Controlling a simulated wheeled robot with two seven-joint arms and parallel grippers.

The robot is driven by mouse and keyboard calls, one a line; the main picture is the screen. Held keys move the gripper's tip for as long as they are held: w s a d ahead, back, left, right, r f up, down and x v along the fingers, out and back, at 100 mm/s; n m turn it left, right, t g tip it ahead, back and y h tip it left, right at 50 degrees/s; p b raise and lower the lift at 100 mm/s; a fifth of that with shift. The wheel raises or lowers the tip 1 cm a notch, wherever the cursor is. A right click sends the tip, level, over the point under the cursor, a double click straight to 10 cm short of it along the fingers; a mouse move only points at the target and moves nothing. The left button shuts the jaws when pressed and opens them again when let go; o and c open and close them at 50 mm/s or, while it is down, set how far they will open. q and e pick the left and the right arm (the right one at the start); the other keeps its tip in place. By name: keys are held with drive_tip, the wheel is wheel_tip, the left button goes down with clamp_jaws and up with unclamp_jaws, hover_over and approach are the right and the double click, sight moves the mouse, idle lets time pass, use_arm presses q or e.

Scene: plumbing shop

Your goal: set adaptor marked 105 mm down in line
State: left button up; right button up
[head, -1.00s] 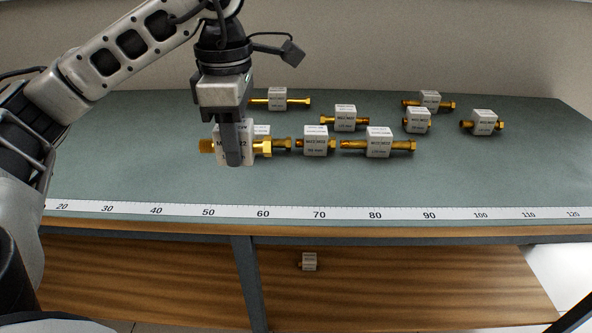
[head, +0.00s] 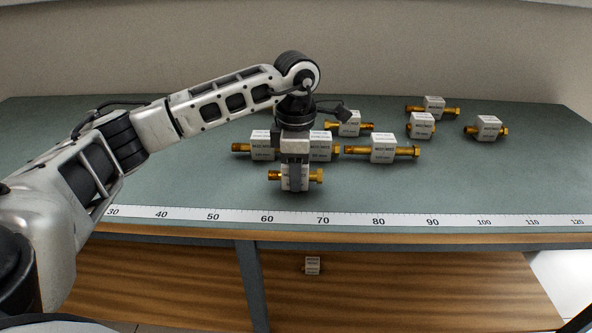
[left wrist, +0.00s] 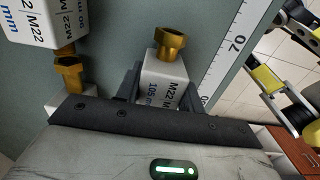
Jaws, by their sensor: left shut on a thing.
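The adaptor marked 105 mm is a white block with brass ends (head: 316,176); its label reads 105 mm in the left wrist view (left wrist: 163,85). My left gripper (head: 295,180) points down and is shut on its block, with a brass end out on each side. It is in front of the row, just behind the ruler, level and low over the bench; I cannot tell whether it touches. Behind it in the row are a left adaptor (head: 263,145), a middle adaptor (head: 322,147) and a right adaptor (head: 383,148). My right gripper is out of view.
Other adaptors lie farther back, among them one at back centre (head: 348,123) and one at far right (head: 487,127). A ruler strip (head: 380,220) runs along the front edge of the green bench (head: 480,180). A small block (head: 312,265) lies on the wooden shelf below.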

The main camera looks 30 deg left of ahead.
use_arm(q)
drive_tip(key=shift+f, duration=0.3)
drive_tip(key=shift+f, duration=0.2)
drive_tip(key=o, duration=1.1)
drive_tip(key=shift+c, duration=0.2)
drive_tip(key=shift+r, duration=0.1)
drive_tip(key=shift+r, duration=0.15)
wheel_tip(320, 180, up, 12)
drive_tip(key=shift+r, duration=0.1)
